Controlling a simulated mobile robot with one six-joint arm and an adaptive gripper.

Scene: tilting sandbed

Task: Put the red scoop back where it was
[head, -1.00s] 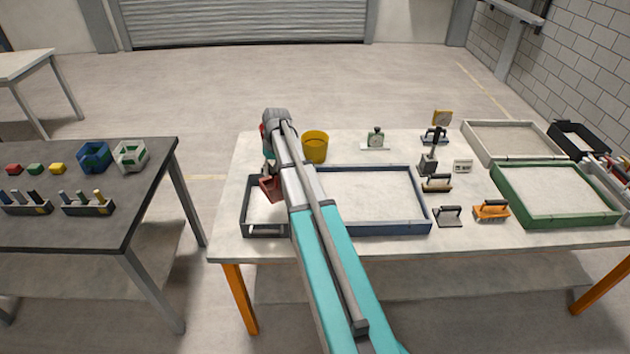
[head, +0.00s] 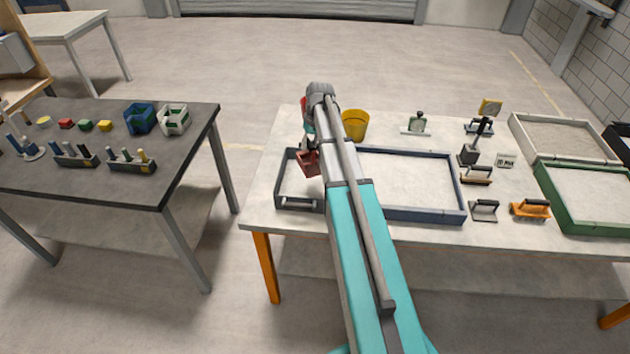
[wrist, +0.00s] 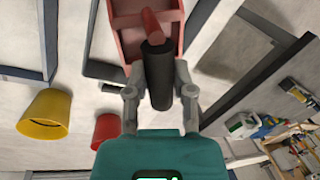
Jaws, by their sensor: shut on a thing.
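The red scoop (head: 307,163) hangs from my gripper (head: 306,142) over the small dark-framed tray (head: 297,204) at the left end of the white table. In the wrist view the scoop's red pan (wrist: 146,38) and its black handle (wrist: 158,78) show, with the handle between the two fingers of my gripper (wrist: 160,92). The fingers are shut on the handle. My arm hides part of the small tray and of the larger blue-framed sandbed beside it. I cannot tell the gap between the scoop and the tray.
A yellow bucket (head: 355,125) stands behind my arm, and it also shows in the wrist view (wrist: 46,113). The blue-framed sandbed (head: 410,214) lies right of the small tray. Hand tools, such as an orange float (head: 530,210), stand farther right. A dark table (head: 75,182) stands left, across a gap.

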